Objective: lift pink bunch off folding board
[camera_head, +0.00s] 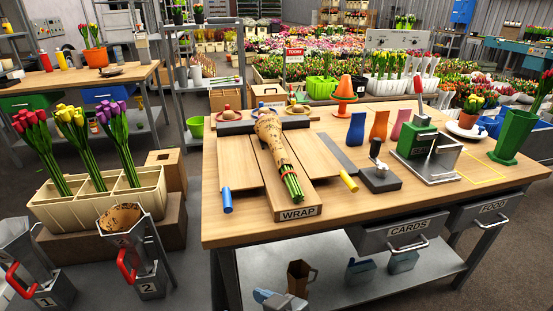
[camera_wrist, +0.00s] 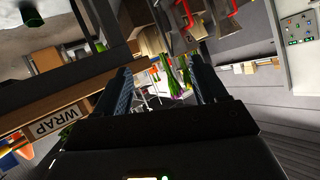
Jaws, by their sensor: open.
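A wrapped bunch (camera_head: 270,138) lies on the folding board (camera_head: 308,196) labelled WRAP, in brown paper with a red band. Its green stems point toward the board's front end. The paper hides its flower heads, so I cannot tell their colour. The board has side flaps, with a blue handle at left and a yellow one at right. My gripper (camera_wrist: 163,88) is open in the wrist view, with nothing between its two dark fingers. The WRAP label (camera_wrist: 53,123) shows at the left of that view, away from the fingers.
Right of the board stand a black stamp (camera_head: 378,176), colored vases (camera_head: 379,125) and a green press (camera_head: 414,142). A cream crate (camera_head: 100,207) with red, yellow and purple tulips is at left, behind metal bins (camera_head: 142,262). The tabletop's front right is clear.

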